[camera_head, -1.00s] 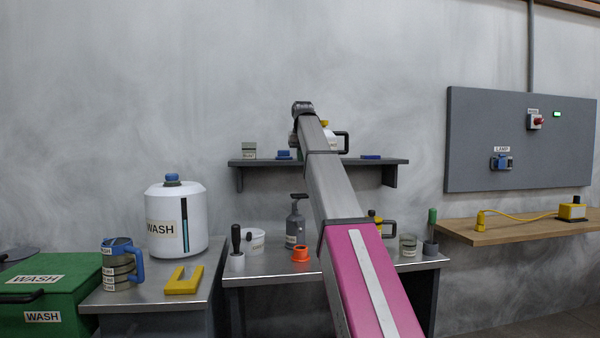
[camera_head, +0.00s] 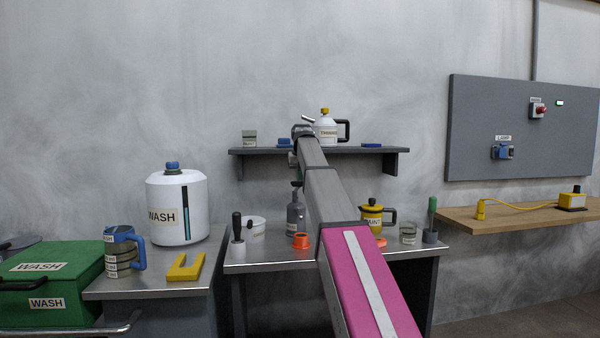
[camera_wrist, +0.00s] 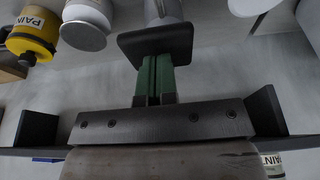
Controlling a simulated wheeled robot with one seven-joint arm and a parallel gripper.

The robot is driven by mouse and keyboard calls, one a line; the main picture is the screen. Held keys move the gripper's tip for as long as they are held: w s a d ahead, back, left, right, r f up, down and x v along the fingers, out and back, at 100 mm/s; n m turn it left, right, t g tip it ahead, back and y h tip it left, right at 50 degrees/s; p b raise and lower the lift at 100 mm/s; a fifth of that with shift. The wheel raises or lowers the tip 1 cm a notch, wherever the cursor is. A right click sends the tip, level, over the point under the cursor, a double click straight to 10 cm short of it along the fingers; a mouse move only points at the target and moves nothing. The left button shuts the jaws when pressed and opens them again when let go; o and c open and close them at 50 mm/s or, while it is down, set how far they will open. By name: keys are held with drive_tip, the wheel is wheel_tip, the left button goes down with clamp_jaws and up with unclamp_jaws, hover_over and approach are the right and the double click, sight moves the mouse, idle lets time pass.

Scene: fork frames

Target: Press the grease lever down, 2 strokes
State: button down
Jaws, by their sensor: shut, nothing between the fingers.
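The grease pump is likely the dark grey bottle (camera_head: 295,214) on the middle bench, just left of my arm in the head view. Its black lever (camera_head: 296,184) stands out at the top. In the wrist view a flat black paddle (camera_wrist: 155,42), likely this lever, lies right at the tips of my green fingers. A grey body (camera_wrist: 163,12) shows behind it. My gripper (camera_wrist: 155,62) is shut and empty; I cannot tell whether the tips touch the paddle. In the head view my gripper is hidden by my arm.
A shelf (camera_head: 235,151) above the bench carries a white thinner can (camera_head: 326,131). An orange ring (camera_head: 301,241), a white tub (camera_head: 253,230) and a yellow paint pot (camera_head: 371,216) stand around the bottle. A wash tank (camera_head: 177,208) stands at the left.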

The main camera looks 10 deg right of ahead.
drive_tip(key=s+f+t, duration=0.1)
drive_tip(key=f, duration=0.1)
drive_tip(key=s+f+t, duration=0.1)
drive_tip(key=f, duration=0.3)
drive_tip(key=shift+s+t, duration=0.4)
drive_tip(key=shift+f, duration=0.1)
drive_tip(key=v, duration=1.4)
